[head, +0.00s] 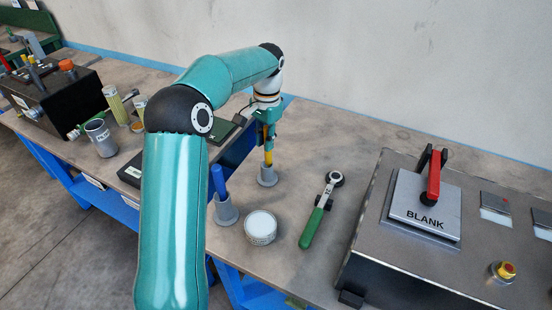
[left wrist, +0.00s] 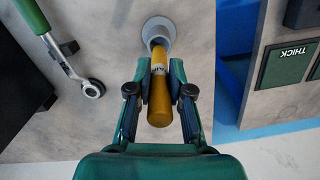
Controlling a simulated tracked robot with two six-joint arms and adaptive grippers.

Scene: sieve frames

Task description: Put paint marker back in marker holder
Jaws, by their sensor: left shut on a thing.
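The yellow paint marker (head: 268,157) is upright between the fingers of my left gripper (head: 267,140), which is shut on it. It also shows in the left wrist view (left wrist: 159,98) between the gripper's fingertips (left wrist: 160,88). Below it stands a grey cone-shaped marker holder (head: 268,177), seen in the left wrist view too (left wrist: 158,28). The marker's lower end meets the holder's mouth and appears to be inside it; its tip is hidden. My right gripper is not in view.
A second grey holder (head: 227,213) with a blue marker (head: 218,180) stands nearer. A round white-topped tin (head: 260,228) and a green-handled ratchet (head: 315,222) lie to the right. A metal panel box (head: 400,262) fills the far right. Cups and a black box (head: 58,98) stand left.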

